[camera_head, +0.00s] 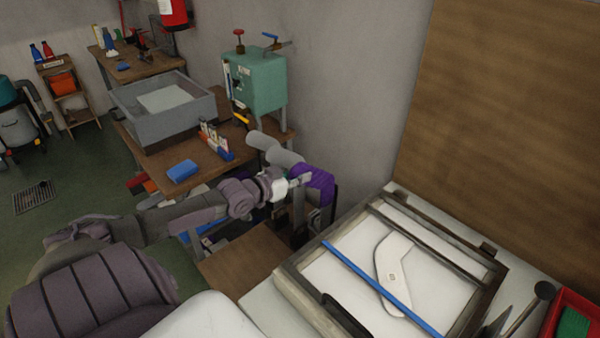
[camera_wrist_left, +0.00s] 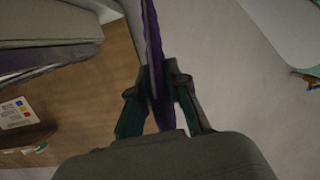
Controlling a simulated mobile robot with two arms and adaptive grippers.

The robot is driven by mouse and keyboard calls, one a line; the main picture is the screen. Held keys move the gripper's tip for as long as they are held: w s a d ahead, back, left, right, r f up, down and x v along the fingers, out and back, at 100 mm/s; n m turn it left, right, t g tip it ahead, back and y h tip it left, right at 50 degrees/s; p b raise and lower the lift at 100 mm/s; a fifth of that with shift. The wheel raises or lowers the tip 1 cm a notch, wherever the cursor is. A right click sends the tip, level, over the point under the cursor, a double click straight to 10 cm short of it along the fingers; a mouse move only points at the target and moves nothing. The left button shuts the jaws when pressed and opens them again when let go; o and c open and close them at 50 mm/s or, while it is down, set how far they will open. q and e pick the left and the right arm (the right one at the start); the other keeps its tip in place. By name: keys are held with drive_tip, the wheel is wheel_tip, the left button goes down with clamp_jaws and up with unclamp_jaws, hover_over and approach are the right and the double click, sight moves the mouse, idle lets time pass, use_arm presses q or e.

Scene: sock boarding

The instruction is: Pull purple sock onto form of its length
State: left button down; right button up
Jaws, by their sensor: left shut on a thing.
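The purple sock (camera_head: 320,181) hangs at the tip of my left arm, in the middle of the head view. My left gripper (camera_head: 303,180) is shut on it. In the left wrist view the sock (camera_wrist_left: 153,55) runs as a narrow purple strip between the two fingers of the left gripper (camera_wrist_left: 160,88). Two pale grey rounded forms (camera_head: 263,140) (camera_head: 286,158) stick up just behind and left of the sock. I cannot tell whether the sock is around a form or only beside it. My right gripper is not in view.
A framed light table (camera_head: 290,268) with a white foot-shaped template (camera_head: 392,275) and blue bar (camera_head: 370,278) stands right. A wooden bench (camera_head: 150,165) holds a grey basin (camera_head: 165,118), a blue block (camera_head: 183,171) and a green machine (camera_head: 258,80). The wall is close behind.

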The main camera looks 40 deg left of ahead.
use_arm(q)
drive_tip(key=shift+f, duration=0.3)
drive_tip(key=c, duration=1.1)
unclamp_jaws()
drive_tip(key=shift+o, duration=0.2)
drive_tip(key=shift+s, duration=0.6)
drive_tip(key=v, duration=1.1)
drive_tip(key=shift+r, duration=0.15)
drive_tip(key=shift+w+a, duration=0.1)
